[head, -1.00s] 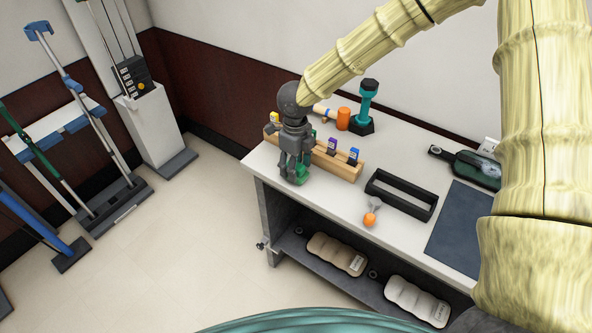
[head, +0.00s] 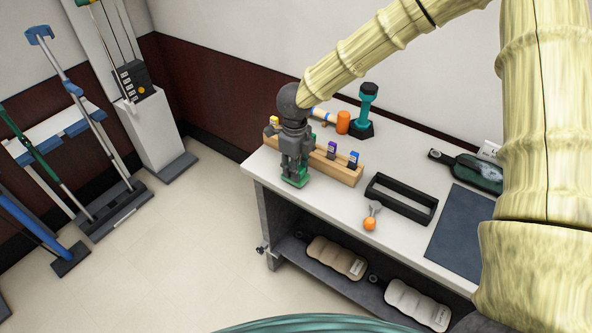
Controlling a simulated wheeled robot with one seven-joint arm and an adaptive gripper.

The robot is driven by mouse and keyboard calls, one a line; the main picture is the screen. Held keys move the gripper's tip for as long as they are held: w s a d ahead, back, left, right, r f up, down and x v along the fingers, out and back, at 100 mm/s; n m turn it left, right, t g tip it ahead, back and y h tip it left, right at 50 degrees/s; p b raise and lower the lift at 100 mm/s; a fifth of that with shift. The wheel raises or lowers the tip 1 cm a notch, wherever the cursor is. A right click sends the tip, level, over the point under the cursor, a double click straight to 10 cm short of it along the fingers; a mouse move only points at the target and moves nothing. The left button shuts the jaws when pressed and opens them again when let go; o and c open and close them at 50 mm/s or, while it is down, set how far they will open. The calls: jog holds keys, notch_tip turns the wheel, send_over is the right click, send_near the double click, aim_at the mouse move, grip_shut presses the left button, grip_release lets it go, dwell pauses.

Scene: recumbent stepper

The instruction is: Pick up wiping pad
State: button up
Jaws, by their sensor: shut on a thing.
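My gripper (head: 295,172) points down at the left end of the white table, in front of the wooden rack. It is shut on a green pad (head: 294,183), which shows at and below the fingertips. The fingers hide part of the pad. I cannot tell whether the pad touches the tabletop or is just above it.
The wooden rack (head: 345,173) holds several small coloured items right beside my gripper. A black open tray (head: 402,199), an orange-ended tool (head: 370,222), an orange cylinder (head: 343,122) and a teal dumbbell-like object (head: 367,105) stand or lie to the right. The table (head: 330,206) is bare in front.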

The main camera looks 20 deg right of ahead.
jog(key=r, duration=0.2)
jog(key=shift+s+r+b, duration=0.35)
jog(key=shift+r, duration=0.05)
jog(key=s+d+r+b, duration=0.1)
jog(key=s+d+b, duration=0.1)
jog(key=s, duration=1.3)
jog(key=shift+r, duration=0.25)
jog(key=shift+d, duration=0.1)
